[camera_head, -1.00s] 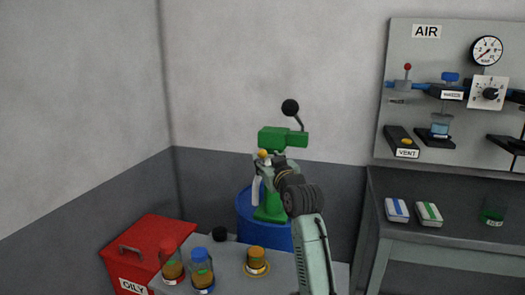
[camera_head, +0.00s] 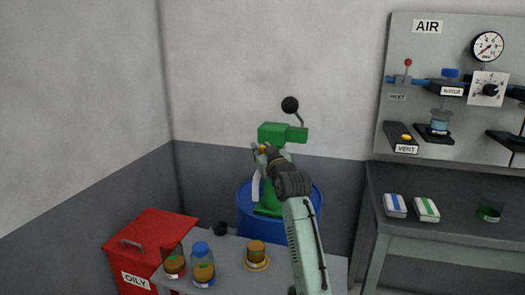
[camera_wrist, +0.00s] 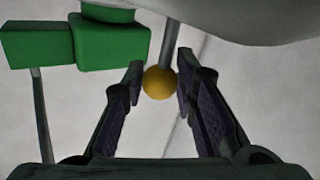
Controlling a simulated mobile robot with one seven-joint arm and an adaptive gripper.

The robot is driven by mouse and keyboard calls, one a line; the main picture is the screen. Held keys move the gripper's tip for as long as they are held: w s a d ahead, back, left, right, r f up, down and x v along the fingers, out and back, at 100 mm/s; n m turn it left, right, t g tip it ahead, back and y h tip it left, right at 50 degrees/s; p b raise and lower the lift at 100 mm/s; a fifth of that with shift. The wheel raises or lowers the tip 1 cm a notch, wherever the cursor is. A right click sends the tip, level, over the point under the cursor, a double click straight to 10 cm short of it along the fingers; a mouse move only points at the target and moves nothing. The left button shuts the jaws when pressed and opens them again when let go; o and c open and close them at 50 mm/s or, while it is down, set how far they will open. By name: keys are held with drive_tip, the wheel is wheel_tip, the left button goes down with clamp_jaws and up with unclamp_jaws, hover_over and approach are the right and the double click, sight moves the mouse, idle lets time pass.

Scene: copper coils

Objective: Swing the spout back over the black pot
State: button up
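The green pump (camera_head: 272,134) stands on the blue drum (camera_head: 312,203), with a black ball on its lever. A pale spout (camera_head: 256,186) hangs down at its left side. A yellow ball knob (camera_wrist: 159,82) sits on a thin grey rod below a large pale surface in the wrist view. My gripper (camera_wrist: 159,85) has one finger on each side of the knob at the fingertips, with narrow gaps showing; it also shows in the head view (camera_head: 260,150). The black pot (camera_head: 220,228) is on the table, left of and below the spout.
The table (camera_head: 231,270) holds jars (camera_head: 202,266) and an amber cup (camera_head: 256,250). A red OILY bin (camera_head: 150,240) stands at left. A grey bench (camera_head: 450,238) and the AIR panel (camera_head: 450,40) are at right. The wall behind is bare.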

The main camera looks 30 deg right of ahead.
clamp_jaws()
idle(0.5)
